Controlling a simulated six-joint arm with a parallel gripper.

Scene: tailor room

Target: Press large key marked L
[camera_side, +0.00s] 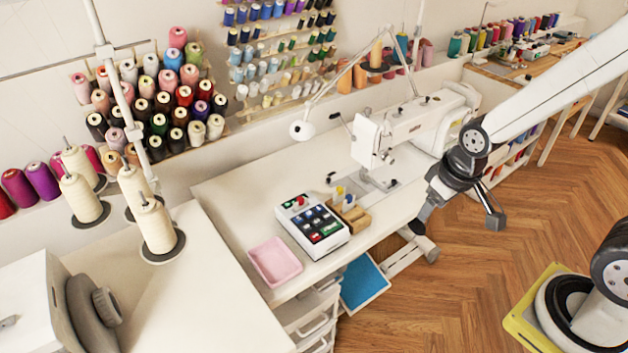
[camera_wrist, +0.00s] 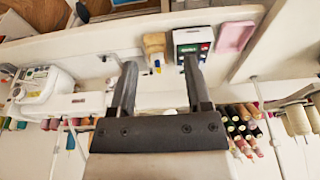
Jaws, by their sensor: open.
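A white key panel (camera_side: 334,243) with a dark face stands on the white sewing table. It has several blue, green, red and dark keys and a red knob (camera_side: 299,200) at its back. The letters are too small to read, so I cannot tell which key is marked L. The panel also shows at the top of the wrist view (camera_wrist: 180,36), partly behind a finger. My gripper (camera_side: 458,218) is open and empty, to the right of the panel and apart from it. Its two fingers show spread in the wrist view (camera_wrist: 160,68).
A pink tray (camera_side: 274,262) lies left of the panel. A wooden block (camera_side: 356,219) with small bottles stands close on its right. A sewing machine (camera_side: 400,130) and a lamp (camera_side: 302,130) stand behind. Thread cones (camera_side: 157,228) stand on the left table. The table's front edge is near the panel.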

